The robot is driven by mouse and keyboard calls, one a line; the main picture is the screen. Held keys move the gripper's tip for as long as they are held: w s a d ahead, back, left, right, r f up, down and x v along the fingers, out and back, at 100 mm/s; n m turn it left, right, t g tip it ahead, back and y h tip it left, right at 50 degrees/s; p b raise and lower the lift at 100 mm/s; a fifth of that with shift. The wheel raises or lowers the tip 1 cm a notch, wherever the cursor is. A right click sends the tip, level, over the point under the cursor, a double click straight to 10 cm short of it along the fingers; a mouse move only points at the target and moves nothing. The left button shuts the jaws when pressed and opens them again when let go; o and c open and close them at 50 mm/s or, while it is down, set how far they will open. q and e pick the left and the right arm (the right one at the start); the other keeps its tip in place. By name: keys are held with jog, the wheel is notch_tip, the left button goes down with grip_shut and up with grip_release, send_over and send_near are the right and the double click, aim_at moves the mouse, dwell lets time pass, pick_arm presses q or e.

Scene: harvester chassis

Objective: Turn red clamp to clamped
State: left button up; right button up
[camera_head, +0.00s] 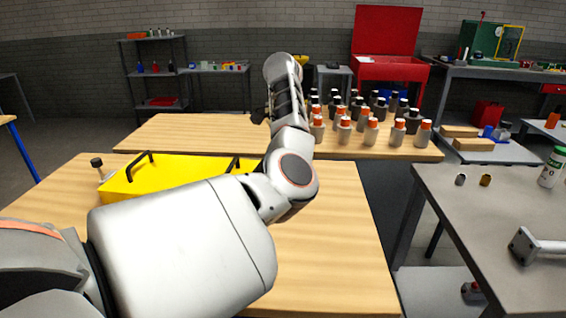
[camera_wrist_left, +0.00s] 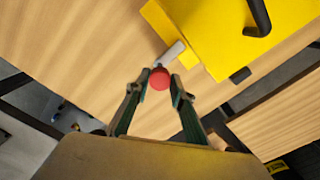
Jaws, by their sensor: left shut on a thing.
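The red clamp shows in the left wrist view as a round red knob (camera_wrist_left: 159,78) on the end of a light grey lever (camera_wrist_left: 171,54). The lever reaches to the edge of a yellow fixture (camera_wrist_left: 210,30). My left gripper (camera_wrist_left: 158,81) has its two fingertips on either side of the red knob and is shut on it. In the head view the yellow fixture (camera_head: 165,180) with black handles lies on the near wooden table, and my left arm hides the clamp and most of the gripper. My right gripper is not in view.
The near wooden table (camera_head: 335,255) is bare right of my arm. A farther wooden table (camera_head: 190,132) holds several grey bottles with orange or black caps (camera_head: 343,130). A grey bench (camera_head: 480,225) with small parts stands at the right. An open red chest (camera_head: 388,67) is behind.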

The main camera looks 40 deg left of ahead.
pick_arm(q)
jog(key=o, duration=1.1)
notch_tip(320, 180, up, 12)
jog(key=shift+d, duration=0.1)
dwell(0.4)
